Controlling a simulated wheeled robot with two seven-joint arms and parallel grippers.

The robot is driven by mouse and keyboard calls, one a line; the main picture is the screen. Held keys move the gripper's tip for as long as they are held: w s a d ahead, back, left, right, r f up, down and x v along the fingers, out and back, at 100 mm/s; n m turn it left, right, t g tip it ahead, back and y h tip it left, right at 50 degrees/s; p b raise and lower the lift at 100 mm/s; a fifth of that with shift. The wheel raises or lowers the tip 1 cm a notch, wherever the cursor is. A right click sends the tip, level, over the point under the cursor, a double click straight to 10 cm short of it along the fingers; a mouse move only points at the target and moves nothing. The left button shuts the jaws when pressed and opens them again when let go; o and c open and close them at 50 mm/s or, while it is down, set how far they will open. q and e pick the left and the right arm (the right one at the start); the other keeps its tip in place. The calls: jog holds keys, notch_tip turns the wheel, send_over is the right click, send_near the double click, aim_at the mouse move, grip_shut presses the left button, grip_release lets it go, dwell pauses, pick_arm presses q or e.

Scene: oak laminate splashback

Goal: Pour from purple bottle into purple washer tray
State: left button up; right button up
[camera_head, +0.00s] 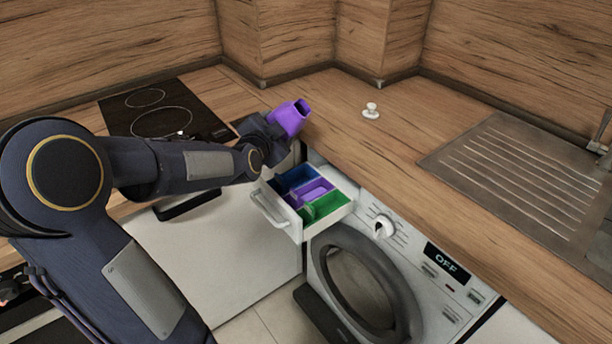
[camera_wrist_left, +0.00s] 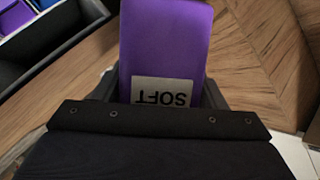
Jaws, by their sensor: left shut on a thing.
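My left gripper (camera_head: 266,133) is shut on the purple bottle (camera_head: 290,116) above the counter edge. The bottle is tilted, with its dark open mouth facing up and to the right in the head view. In the left wrist view the bottle (camera_wrist_left: 166,45) carries a white label reading SOFT, upside down, between the fingers (camera_wrist_left: 160,92). The washer drawer (camera_head: 302,236) is pulled out below and right of the gripper. Its purple tray (camera_head: 310,191) lies between a blue compartment (camera_head: 293,178) and a green one (camera_head: 322,206). My right gripper is not in view.
A black hob (camera_head: 160,112) lies left on the wooden counter (camera_head: 345,135). A small white knob-like object (camera_head: 371,110) and a ribbed sink drainer (camera_head: 515,160) are right.

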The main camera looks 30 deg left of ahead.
pick_arm(q)
jog(key=shift+r+p, duration=0.2)
jog(key=shift+p, duration=0.15)
dwell(0.5)
jog(key=shift+a+r+m+y+p, duration=0.4)
jog(key=shift+r+m+p, duration=0.15)
jog(key=shift+m, duration=0.25)
dwell(1.6)
jog(key=shift+a+f+m+t, duration=0.25)
jog(key=shift+m+t, duration=0.15)
jog(key=shift+m, duration=0.3)
dwell(1.8)
jog(key=shift+a+f+m+y+b, duration=0.15)
jog(key=shift+f+m+y+b, duration=0.35)
jog(key=shift+f+m+b, duration=0.15)
dwell(1.6)
